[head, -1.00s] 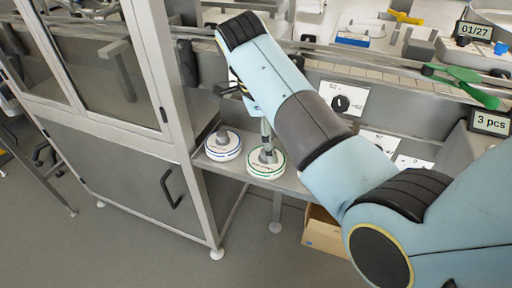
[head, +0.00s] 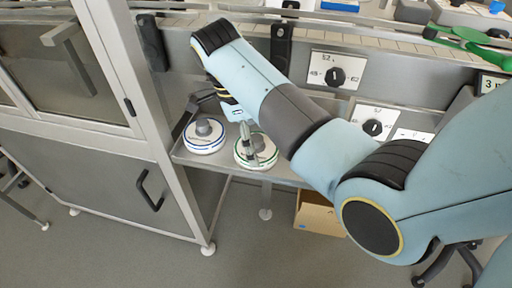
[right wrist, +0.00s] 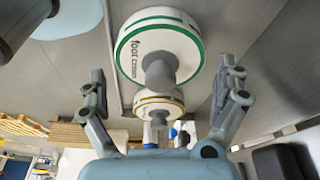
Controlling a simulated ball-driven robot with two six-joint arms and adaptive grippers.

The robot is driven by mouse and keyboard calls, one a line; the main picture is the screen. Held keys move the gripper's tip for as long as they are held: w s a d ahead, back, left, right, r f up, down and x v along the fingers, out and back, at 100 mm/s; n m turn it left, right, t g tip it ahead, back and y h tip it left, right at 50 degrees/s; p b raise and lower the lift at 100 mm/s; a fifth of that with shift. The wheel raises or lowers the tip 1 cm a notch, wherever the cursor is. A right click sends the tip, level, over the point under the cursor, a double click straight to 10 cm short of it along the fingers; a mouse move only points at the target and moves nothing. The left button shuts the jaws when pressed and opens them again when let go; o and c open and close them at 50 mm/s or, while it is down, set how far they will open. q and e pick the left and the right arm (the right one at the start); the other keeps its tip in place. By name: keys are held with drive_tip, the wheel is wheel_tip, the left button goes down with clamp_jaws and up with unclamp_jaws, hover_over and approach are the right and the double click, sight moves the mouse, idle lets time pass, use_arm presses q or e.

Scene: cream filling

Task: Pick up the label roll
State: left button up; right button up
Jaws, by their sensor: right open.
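A white label roll with a green rim (head: 243,157) lies flat on the metal shelf. It also shows in the right wrist view (right wrist: 185,35), where its grey core stands out toward me. A white label roll with a blue rim (head: 205,147) lies to its left. The right wrist view also shows a smaller-looking roll with a yellow rim (right wrist: 175,104). My right gripper (head: 226,117) is beside and over the rolls, one finger in front of the green-rimmed one. In the right wrist view its fingers (right wrist: 163,92) are spread and empty. My left gripper is out of view.
The grey metal shelf (head: 285,177) is narrow, with a wall behind it carrying knob panels (head: 335,77). A glass-sided metal cabinet (head: 85,165) stands close on the left. A cardboard box (head: 318,217) is on the floor below.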

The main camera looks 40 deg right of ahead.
drive_tip(key=shift+x, duration=0.8)
drive_tip(key=c, duration=1.1)
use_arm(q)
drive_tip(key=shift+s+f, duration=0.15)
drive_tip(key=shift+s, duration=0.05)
use_arm(e)
drive_tip(key=c, duration=0.4)
